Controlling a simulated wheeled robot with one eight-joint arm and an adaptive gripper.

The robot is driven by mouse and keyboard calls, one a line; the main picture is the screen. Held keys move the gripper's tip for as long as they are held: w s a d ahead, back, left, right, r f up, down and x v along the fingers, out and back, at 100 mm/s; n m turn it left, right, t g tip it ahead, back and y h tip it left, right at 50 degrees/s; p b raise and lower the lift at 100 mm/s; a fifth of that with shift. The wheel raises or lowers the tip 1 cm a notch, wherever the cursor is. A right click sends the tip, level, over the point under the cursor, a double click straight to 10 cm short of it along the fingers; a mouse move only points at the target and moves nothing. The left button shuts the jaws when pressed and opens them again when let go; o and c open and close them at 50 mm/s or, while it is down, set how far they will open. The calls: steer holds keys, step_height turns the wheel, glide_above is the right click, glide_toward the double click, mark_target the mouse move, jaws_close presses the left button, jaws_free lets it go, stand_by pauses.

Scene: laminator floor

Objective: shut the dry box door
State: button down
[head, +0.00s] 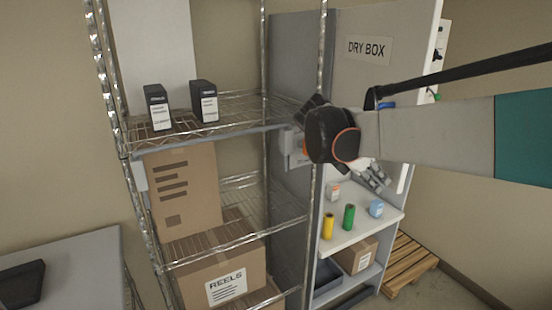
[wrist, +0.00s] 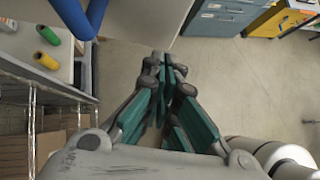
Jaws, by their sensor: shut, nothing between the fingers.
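The dry box is a tall grey cabinet with a "DRY BOX" sign (head: 370,48) in the head view. Its lower front is open, showing a white shelf (head: 350,235) with a yellow spool (head: 328,226), a green spool (head: 349,217) and small blue and white items. My gripper (head: 376,178) is in front of the cabinet and hides part of it. In the wrist view, my gripper (wrist: 164,68) is shut and empty. A pale panel (wrist: 150,18), which may be the door, and a thick blue bar (wrist: 95,15) lie just beyond the fingertips. I cannot tell whether they touch.
A wire rack (head: 225,135) with black boxes and cartons stands left of the dry box. A wooden pallet (head: 410,262) lies on the floor at right. The wrist view shows open floor (wrist: 235,80) and drawer cabinets (wrist: 225,18) at the far side.

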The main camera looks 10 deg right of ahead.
steer(key=shift+w+d, duration=0.1)
steer(key=shift+d, duration=0.85)
steer(key=shift+d, duration=0.1)
